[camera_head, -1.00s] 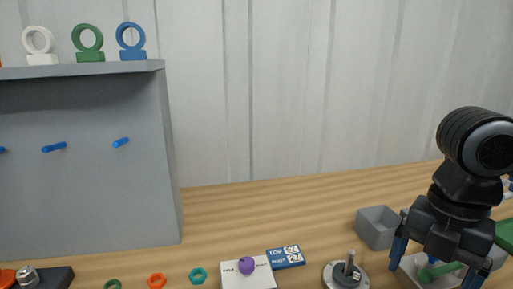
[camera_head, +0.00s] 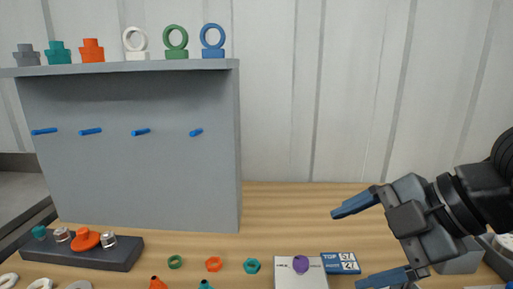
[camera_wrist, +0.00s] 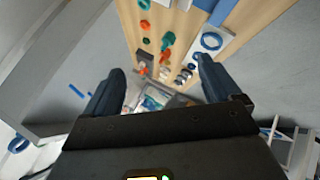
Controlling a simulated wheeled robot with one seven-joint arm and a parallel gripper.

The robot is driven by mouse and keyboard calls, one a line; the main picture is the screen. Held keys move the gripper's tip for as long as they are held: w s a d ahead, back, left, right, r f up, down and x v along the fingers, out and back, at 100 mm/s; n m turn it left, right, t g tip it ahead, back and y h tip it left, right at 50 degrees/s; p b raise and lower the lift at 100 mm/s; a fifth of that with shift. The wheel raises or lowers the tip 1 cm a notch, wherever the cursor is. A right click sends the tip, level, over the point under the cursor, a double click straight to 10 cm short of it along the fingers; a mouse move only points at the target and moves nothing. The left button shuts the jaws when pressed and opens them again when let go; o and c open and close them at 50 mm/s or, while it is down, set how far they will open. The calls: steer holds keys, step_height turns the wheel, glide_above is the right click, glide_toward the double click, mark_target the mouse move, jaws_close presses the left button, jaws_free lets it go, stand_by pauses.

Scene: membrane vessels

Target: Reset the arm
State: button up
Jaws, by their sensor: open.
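My gripper (camera_head: 370,243) is at the right of the head view, raised above the right part of the wooden table (camera_head: 290,205). Its two blue-tipped fingers are spread wide and point left, with nothing between them. In the wrist view my gripper (camera_wrist: 165,85) also shows as two dark fingers standing apart. Beyond them the table, with several small coloured parts, appears tilted. My arm comes in from the right edge.
A grey panel (camera_head: 140,165) with blue pegs stands at the left, with rings and blocks on its top shelf. A dark tray (camera_head: 75,252) with fittings is in front. Nuts, a white box (camera_head: 301,277) with a purple knob and a blue sign (camera_head: 340,263) lie on the table. A grey bin (camera_head: 459,262) is partly behind my gripper.

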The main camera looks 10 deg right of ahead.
steer(key=w+a+r+m+t+y, duration=0.5)
steer(key=a+r+m+t, duration=0.4)
steer(key=m+t, duration=0.1)
steer(key=s+d+f+m+t+h, duration=0.1)
steer(key=s+f+m+h, duration=0.5)
steer(key=f, duration=0.3)
steer(key=s+d+f+m+t+h, duration=0.1)
steer(key=s+d+f+m+h, duration=0.1)
steer(key=s+f+m+h, duration=0.55)
steer(key=s+d+f+n+g+y, duration=0.1)
steer(key=s+d+f+n, duration=0.1)
steer(key=s, duration=0.8)
steer(key=s+d+f+n+g+y, duration=0.1)
steer(key=s+d+f+n+g, duration=0.1)
steer(key=s+f, duration=0.4)
steer(key=s+d, duration=0.1)
steer(key=s, duration=0.3)
steer(key=shift+s+d+f, duration=0.15)
steer(key=shift+s+d, duration=0.15)
steer(key=shift+d, duration=0.1)
